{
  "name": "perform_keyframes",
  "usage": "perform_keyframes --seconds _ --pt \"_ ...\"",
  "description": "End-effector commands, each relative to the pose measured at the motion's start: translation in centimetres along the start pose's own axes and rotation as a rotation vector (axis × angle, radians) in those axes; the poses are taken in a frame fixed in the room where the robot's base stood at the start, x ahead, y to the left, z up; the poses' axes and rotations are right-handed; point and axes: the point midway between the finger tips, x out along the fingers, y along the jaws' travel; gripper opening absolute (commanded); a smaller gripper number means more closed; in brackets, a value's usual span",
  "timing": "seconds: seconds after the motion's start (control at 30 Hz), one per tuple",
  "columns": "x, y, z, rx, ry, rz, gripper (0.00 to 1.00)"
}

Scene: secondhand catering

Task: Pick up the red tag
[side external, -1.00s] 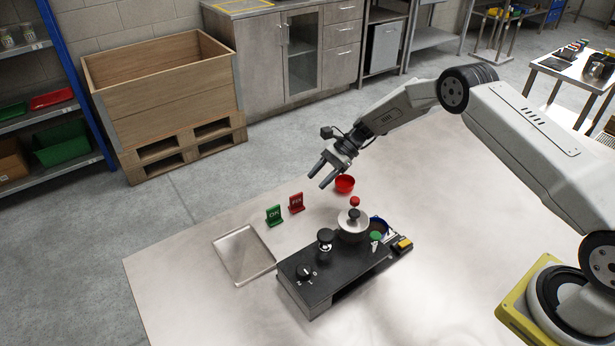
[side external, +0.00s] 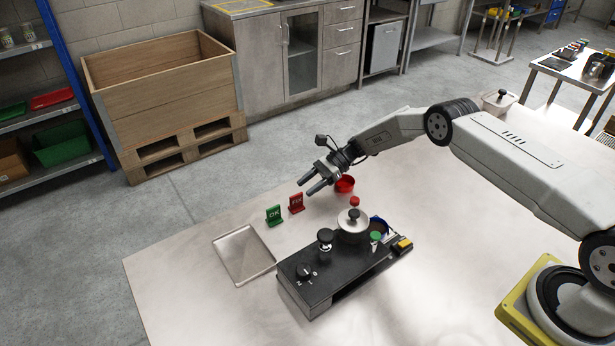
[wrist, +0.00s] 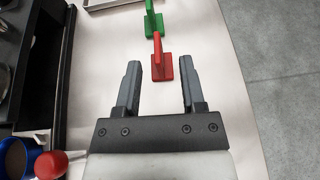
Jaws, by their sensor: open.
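The red tag (side external: 296,203) stands upright on the table beside the green tag (side external: 274,215), and its face reads like "FIX". In the wrist view the red tag (wrist: 161,60) is just beyond and between my fingertips, and the green tag (wrist: 153,20) is farther on. My gripper (side external: 309,188) is open and empty, low over the table to the right of the red tag. In the wrist view my gripper (wrist: 160,68) has a finger on each side of the tag's line; I cannot tell whether either touches it.
A black hotplate unit (side external: 318,288) with a lidded pot (side external: 352,222) stands in front. A red bowl (side external: 344,184) sits close behind my gripper. A metal tray (side external: 244,254) lies to the left of the tags. The table's far edge is near the tags.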

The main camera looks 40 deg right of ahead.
Motion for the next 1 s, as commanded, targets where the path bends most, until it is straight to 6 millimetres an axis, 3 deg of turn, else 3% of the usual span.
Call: perform_keyframes --seconds 0.27,0.7,1.0 --pt "0.6 0.1 0.0 0.000 0.000 0.002 0.51" --pt "4.9 0.3 0.0 -0.001 0.001 0.001 0.51" --pt "5.3 0.3 0.0 0.000 0.001 0.000 0.51"
